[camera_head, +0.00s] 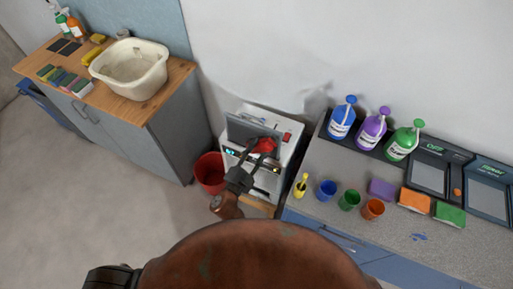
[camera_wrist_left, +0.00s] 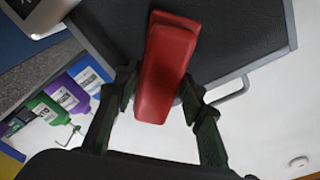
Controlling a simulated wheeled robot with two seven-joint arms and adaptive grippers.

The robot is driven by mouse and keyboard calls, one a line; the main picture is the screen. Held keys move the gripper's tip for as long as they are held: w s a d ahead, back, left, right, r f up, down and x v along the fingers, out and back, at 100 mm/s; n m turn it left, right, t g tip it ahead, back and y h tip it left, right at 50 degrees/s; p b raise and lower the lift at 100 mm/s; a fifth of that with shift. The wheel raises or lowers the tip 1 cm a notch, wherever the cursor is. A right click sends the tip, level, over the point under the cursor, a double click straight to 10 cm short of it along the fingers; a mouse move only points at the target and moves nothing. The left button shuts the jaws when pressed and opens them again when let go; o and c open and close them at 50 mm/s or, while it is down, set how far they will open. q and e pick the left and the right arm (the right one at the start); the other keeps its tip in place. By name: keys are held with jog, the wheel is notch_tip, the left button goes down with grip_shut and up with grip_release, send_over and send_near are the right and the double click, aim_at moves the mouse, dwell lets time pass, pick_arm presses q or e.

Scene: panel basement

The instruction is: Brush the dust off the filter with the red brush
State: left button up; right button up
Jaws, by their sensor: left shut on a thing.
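The red brush (camera_head: 266,145) is between the fingers of my left gripper (camera_head: 254,152), which is shut on it. In the left wrist view the brush (camera_wrist_left: 166,62) is a long red block between the dark fingers of the gripper (camera_wrist_left: 158,88). The filter (camera_head: 246,129) is a dark grey panel standing tilted on the white machine. In the left wrist view the filter (camera_wrist_left: 238,38) fills the top behind the brush, with a pale metal frame. I cannot tell whether the bristles touch it, and no dust is distinguishable. My right gripper is not in view.
The white machine (camera_head: 264,183) stands between a red bucket (camera_head: 209,172) and a grey counter (camera_head: 331,163). Blue, purple and green bottles (camera_head: 372,129) and several cups stand on that counter. A wooden counter with a cream basin (camera_head: 128,70) is at the left.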

pick_arm(q)
jog(key=d, duration=0.1)
jog(key=s+d, duration=0.1)
jog(key=shift+d+r, duration=0.2)
jog(key=shift+d, duration=0.15)
jog(key=shift+s+a, duration=0.15)
jog(key=shift+s, duration=0.2)
grip_shut()
jog(key=p+v, duration=0.1)
jog(key=v, duration=0.3)
jog(key=shift+s+r, duration=0.1)
jog(key=shift+r, duration=0.1)
jog(key=shift+s, duration=0.45)
jog(key=v, duration=0.3)
jog(key=shift+r+p, duration=0.15)
jog(key=shift+p, duration=0.2)
